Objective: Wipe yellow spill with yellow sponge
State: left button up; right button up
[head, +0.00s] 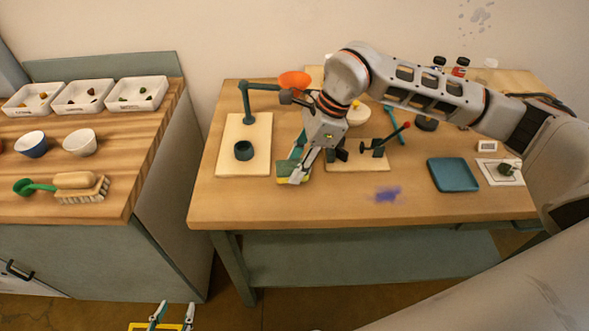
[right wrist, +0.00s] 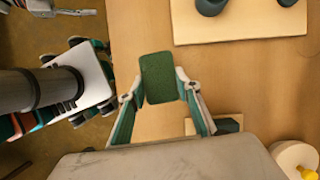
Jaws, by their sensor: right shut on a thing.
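My right gripper (head: 300,168) is shut on the sponge (right wrist: 160,78), low at the front left of the table (head: 240,207). The right wrist view shows the sponge's green face between the two fingers; in the head view a bit of yellow shows at its edge. I cannot tell whether it touches the tabletop. No yellow spill shows; any under the sponge or gripper is hidden. A blue-purple spill (head: 387,195) lies right of the gripper near the front edge. My left gripper (head: 172,315) is at the bottom of the head view, fingers apart and empty, below the table level.
A pale board with a dark green cup (head: 243,151) stands left of my right gripper. Another board (head: 357,165) with a clamp is right of it. A blue tray (head: 454,175) sits further right. An orange funnel (head: 295,79) is behind. The side counter holds a brush (head: 80,188).

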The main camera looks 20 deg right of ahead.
notch_tip(320, 180, up, 3)
jog(key=shift+w+d+f+p, duration=0.1)
jog(key=shift+f+p, duration=0.1)
jog(key=shift+p, duration=0.4)
jog(key=shift+r+p, duration=0.35)
jog(key=shift+r, duration=0.25)
pick_arm(q)
jog(key=shift+s+a+r, duration=0.25)
jog(key=shift+s+r, duration=0.05)
jog(key=shift+r, duration=0.15)
jog(key=shift+s+a+r, duration=0.25)
jog(key=shift+r, duration=0.2)
pick_arm(e)
jog(key=shift+r, duration=0.1)
pick_arm(q)
jog(key=shift+w+d, duration=0.1)
